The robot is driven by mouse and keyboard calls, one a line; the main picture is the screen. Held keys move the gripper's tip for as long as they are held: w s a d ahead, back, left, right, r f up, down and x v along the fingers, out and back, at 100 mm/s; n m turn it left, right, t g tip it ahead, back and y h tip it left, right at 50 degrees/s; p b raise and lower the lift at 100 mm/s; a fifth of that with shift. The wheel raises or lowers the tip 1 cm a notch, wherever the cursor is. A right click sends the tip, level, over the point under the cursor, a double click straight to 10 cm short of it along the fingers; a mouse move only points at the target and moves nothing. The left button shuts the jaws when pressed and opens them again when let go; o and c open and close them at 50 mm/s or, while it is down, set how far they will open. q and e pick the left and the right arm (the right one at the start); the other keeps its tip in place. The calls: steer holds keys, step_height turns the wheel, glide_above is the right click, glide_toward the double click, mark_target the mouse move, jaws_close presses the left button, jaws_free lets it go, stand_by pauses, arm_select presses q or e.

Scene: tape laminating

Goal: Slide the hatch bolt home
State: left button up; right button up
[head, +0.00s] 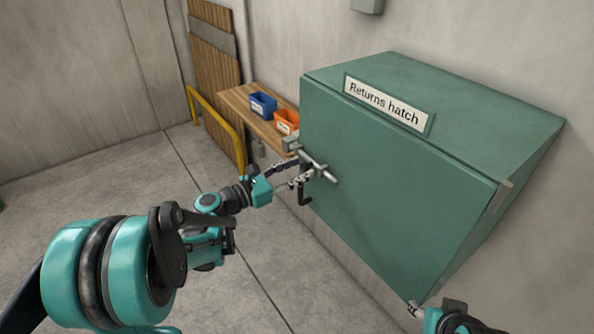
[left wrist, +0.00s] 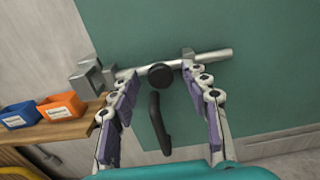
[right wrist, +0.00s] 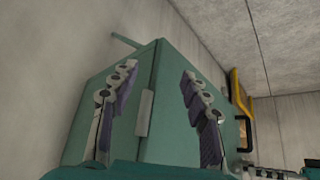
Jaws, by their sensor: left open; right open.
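The green hatch (head: 395,150) is fixed to the wall and carries a "Returns hatch" label (head: 386,101). Its steel bolt (head: 321,167) is a bar across the left part of the front, also in the left wrist view (left wrist: 212,56). A round black knob (left wrist: 161,76) sits on the bolt. A grey catch block (left wrist: 87,79) stands by the bolt's left end; whether the bar enters it is unclear. A black handle (left wrist: 158,122) hangs below. My left gripper (head: 295,174) is open, its fingers either side of the knob and handle. My right gripper (head: 414,309) is open and empty near the hatch's lower right.
A wooden bench (head: 238,97) left of the hatch holds a blue bin (head: 263,104) and an orange bin (head: 287,121). A yellow rail (head: 220,122) stands before it. The right wrist view shows the hatch's edge with a pale hinge-like strip (right wrist: 144,113).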

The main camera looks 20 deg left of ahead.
mark_target(302, 155)
arm_select(q)
steer(key=shift+c, duration=0.2)
jaws_close()
steer(key=shift+w+a, duration=0.7)
steer(key=shift+a, duration=0.2)
steer(key=shift+w+a, duration=0.65)
steer(key=shift+a, duration=0.25)
steer(key=shift+r, duration=0.1)
steer(key=shift+c, duration=0.2)
jaws_free()
steer(key=shift+o, duration=0.4)
steer(key=shift+w, duration=0.1)
